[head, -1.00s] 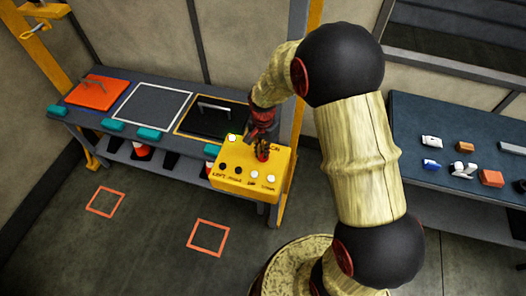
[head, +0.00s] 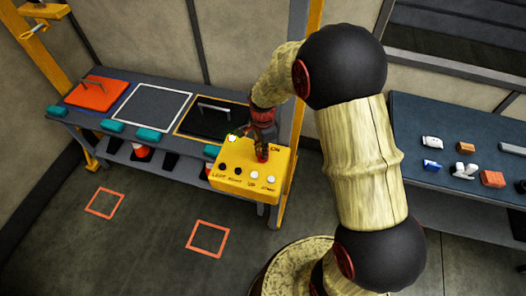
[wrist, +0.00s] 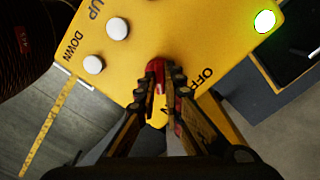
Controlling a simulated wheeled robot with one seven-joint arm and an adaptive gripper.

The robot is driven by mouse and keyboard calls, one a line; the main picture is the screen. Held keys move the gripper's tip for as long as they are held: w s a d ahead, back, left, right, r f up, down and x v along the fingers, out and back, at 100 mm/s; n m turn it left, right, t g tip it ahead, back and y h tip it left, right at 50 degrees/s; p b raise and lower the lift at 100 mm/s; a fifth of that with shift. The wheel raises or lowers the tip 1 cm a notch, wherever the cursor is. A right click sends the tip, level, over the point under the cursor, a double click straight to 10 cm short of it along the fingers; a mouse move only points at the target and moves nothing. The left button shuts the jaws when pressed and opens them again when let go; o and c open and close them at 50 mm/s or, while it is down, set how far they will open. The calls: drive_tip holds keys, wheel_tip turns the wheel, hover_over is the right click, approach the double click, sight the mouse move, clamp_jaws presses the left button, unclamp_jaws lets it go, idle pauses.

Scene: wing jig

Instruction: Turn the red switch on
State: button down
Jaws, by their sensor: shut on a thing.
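The yellow control box (head: 238,180) stands at the right end of the workbench, with printed labels and several round buttons. My gripper (head: 262,152) is over its top face, beside the ON label. In the wrist view, the red switch (wrist: 155,67) sits between the fingertips of my gripper (wrist: 165,88), which are shut on it. The fingers hide part of the switch and part of the ON label. The OFF label shows to the right of the fingers. I cannot tell the switch's exact angle.
A lit green lamp (wrist: 265,21) is at the box corner. White buttons (wrist: 118,28) marked UP and DOWN lie left of the fingers. An orange panel (head: 97,93) and a black panel (head: 207,118) lie on the bench. A side table (head: 455,130) holds small parts.

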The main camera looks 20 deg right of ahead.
drive_tip(key=c, duration=1.9)
unclamp_jaws()
wheel_tip(320, 180, up, 12)
